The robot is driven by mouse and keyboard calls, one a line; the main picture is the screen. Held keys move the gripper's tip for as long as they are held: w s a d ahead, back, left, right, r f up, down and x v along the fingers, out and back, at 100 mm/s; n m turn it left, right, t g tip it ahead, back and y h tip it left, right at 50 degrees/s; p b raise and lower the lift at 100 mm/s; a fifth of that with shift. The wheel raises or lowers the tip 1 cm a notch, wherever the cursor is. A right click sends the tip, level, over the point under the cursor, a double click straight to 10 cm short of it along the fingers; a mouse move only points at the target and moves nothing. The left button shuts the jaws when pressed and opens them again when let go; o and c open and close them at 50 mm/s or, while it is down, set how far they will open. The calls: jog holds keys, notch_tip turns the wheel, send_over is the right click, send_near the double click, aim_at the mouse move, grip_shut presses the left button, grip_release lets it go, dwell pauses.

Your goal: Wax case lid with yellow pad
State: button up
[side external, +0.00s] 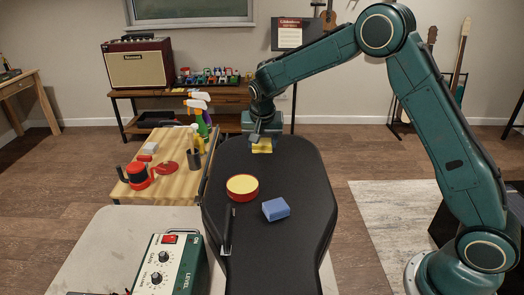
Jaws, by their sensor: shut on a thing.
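A black guitar case (280,245) lies with its dark lid facing up in the middle of the side external view. My gripper (262,140) is over the far end of the lid, shut on a yellow pad (262,147). The pad is at or just above the lid surface; I cannot tell if it touches. A round red tin with a pale yellow top (242,187), perhaps wax, sits on the lid's left side. A blue block (276,209) lies on the lid to its right.
A green control box (168,265) stands at front left. A wooden bench (170,180) at left holds spray bottles (199,115) and a red-and-black tool (138,176). The lid's middle right is clear.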

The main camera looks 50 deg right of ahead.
jog(key=shift+f, duration=0.1)
send_over(262, 168)
jog(key=s+a, duration=0.1)
jog(key=shift+s+a+f, duration=0.1)
jog(key=shift+s+f, duration=0.05)
jog(key=shift+f, duration=2.75)
jog(key=o, duration=0.3)
jog(key=c, duration=0.4)
jog(key=shift+c, duration=0.2)
jog(key=shift+f, duration=1)
